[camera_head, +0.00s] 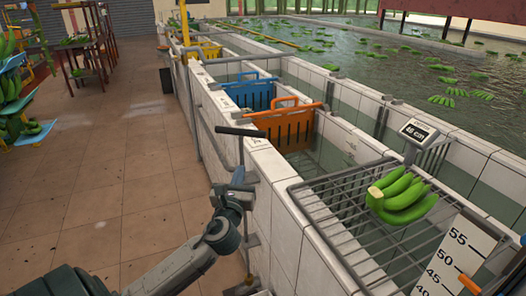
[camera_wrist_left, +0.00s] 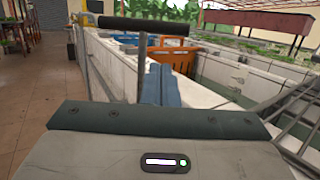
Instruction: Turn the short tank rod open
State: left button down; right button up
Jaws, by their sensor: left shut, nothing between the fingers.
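The short tank rod (camera_head: 241,150) stands upright beside the tank wall, with a dark crossbar handle (camera_head: 240,131) on top. In the left wrist view the crossbar (camera_wrist_left: 150,23) lies across the top, and the rod (camera_wrist_left: 142,62) runs down just left of my fingers. My left gripper (camera_head: 238,174) is below the crossbar, close to the rod. Its blue-grey fingers (camera_wrist_left: 160,84) are together and hold nothing. I cannot tell whether they touch the rod. My right gripper is not in view.
The white-tiled tank wall (camera_head: 285,215) runs away from me. Orange (camera_head: 287,127) and blue (camera_head: 250,93) crates stand in the channel behind it. A metal rack (camera_head: 340,200) holds green bananas (camera_head: 402,197) at right. The tiled floor (camera_head: 120,160) at left is mostly clear.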

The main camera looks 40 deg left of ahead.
pick_arm(q)
jog(key=d+m+t+h, duration=0.1)
jog(key=d+h, duration=0.1)
send_near(260, 137)
jog(key=shift+b+x, duration=0.85)
jog(key=shift+x, duration=2.55)
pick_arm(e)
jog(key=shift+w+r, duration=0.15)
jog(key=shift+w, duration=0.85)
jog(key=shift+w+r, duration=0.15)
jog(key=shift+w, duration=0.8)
pick_arm(q)
jog(key=shift+f+y, duration=0.15)
jog(key=shift+y, duration=0.15)
